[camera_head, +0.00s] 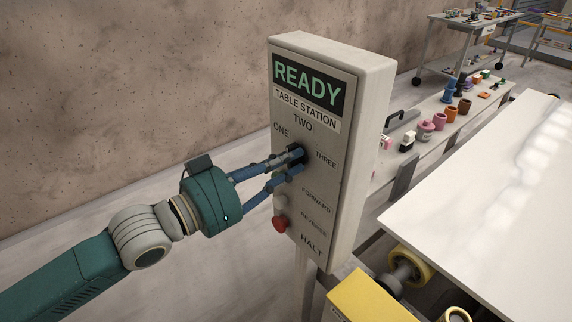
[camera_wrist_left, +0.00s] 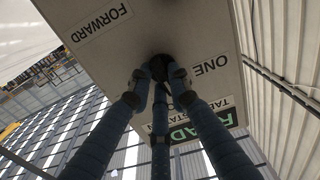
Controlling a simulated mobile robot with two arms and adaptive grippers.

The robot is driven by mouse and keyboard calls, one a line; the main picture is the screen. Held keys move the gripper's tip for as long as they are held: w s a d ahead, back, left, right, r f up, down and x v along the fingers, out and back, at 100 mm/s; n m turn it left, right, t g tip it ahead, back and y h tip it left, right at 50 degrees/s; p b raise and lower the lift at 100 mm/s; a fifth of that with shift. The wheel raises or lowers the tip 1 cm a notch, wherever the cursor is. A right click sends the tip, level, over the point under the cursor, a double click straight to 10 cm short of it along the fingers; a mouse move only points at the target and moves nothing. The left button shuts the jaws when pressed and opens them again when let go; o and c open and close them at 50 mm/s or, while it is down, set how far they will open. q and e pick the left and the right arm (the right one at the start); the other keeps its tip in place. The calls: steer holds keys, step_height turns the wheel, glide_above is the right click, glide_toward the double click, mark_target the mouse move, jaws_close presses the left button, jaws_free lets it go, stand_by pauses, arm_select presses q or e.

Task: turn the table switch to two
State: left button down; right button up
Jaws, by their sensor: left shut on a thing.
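The table station panel (camera_head: 345,130) is a beige upright box with a green READY display (camera_head: 309,86). The table switch (camera_head: 298,150) is a dark knob below the labels ONE, TWO and THREE. My left gripper (camera_head: 292,161) reaches in from the left with its blue fingers shut on the switch. In the left wrist view the fingers (camera_wrist_left: 160,75) close around the knob against the panel face, between the FORWARD and ONE labels. The fingers cover most of the knob, so I cannot tell which position it points to. My right gripper is not in view.
A red button (camera_head: 280,224) and a pale button (camera_head: 281,201) sit just below the fingers. A white stone slab (camera_head: 480,190) lies at the right, with a yellow part (camera_head: 368,298) below it. A bench (camera_head: 433,137) with colored items stands behind the panel.

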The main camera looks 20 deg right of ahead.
arm_select(q)
steer(key=shift+f+m, duration=0.15)
steer(key=shift+m, duration=0.45)
steer(key=c, duration=1.6)
jaws_free()
steer(key=v, duration=1.2)
